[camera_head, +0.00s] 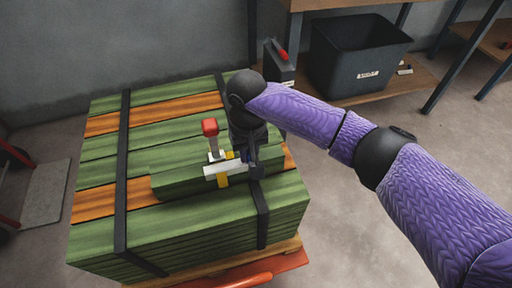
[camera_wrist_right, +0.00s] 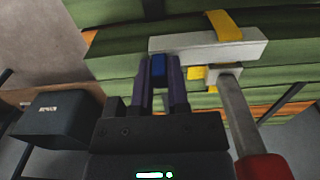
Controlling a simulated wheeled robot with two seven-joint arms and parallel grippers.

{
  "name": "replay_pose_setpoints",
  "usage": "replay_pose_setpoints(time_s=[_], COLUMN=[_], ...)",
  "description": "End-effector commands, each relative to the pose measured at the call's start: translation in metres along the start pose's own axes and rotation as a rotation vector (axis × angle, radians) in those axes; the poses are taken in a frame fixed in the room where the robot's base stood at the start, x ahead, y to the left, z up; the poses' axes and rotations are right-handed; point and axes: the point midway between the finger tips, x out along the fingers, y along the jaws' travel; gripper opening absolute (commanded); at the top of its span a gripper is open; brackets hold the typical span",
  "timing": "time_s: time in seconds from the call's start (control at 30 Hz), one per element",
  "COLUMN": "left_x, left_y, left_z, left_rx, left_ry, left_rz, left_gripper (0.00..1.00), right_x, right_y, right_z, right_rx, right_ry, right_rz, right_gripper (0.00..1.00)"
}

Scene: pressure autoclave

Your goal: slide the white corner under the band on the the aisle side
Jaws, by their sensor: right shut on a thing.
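The white corner (camera_head: 226,170) is a pale bar with a yellow strip, near the upper front edge of the green boards, close to the right black band (camera_head: 261,208). It also shows in the right wrist view (camera_wrist_right: 195,43). My right gripper (camera_wrist_right: 160,82) is shut on a blue tab (camera_wrist_right: 158,67) at the corner's end; in the head view (camera_head: 247,160) the wrist partly hides it. I cannot tell whether the corner is under the band. A red-handled lever (camera_head: 210,128) stands just behind the corner. My left gripper is not in view.
The strapped stack of green and orange boards (camera_head: 100,150) sits on a pallet, with a left band (camera_head: 122,170). A black bin (camera_head: 352,62) stands on a wooden shelf (camera_head: 420,78) behind. The floor at right is clear. An orange-red part (camera_head: 250,280) lies at the front.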

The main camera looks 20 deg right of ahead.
Motion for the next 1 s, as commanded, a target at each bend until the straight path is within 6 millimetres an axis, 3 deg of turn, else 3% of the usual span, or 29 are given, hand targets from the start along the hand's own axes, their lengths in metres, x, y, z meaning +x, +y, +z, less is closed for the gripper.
replay_pose_setpoints(time_s=[0.27, 0.3, 0.47, 0.5, 0.77, 1.0], left_x=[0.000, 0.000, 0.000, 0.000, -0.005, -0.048], left_y=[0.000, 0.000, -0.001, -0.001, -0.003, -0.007], left_z=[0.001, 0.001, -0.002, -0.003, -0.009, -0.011], left_rx=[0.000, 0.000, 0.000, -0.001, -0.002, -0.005], left_ry=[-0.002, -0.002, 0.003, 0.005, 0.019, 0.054], left_rz=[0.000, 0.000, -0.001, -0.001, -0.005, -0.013], left_gripper=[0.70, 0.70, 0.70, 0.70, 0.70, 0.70], right_x=[0.000, 0.000, 0.000, 0.000, -0.008, -0.074], right_y=[-0.001, -0.001, -0.001, -0.001, -0.001, -0.001], right_z=[0.000, 0.000, 0.000, 0.000, 0.000, 0.000], right_rx=[0.000, 0.000, 0.000, 0.000, 0.000, 0.000], right_ry=[0.000, 0.000, 0.000, 0.000, 0.003, 0.008], right_rz=[0.000, 0.000, 0.000, 0.000, 0.000, 0.000], right_gripper=[0.00, 0.24, 0.57, 0.61, 0.61, 0.61])
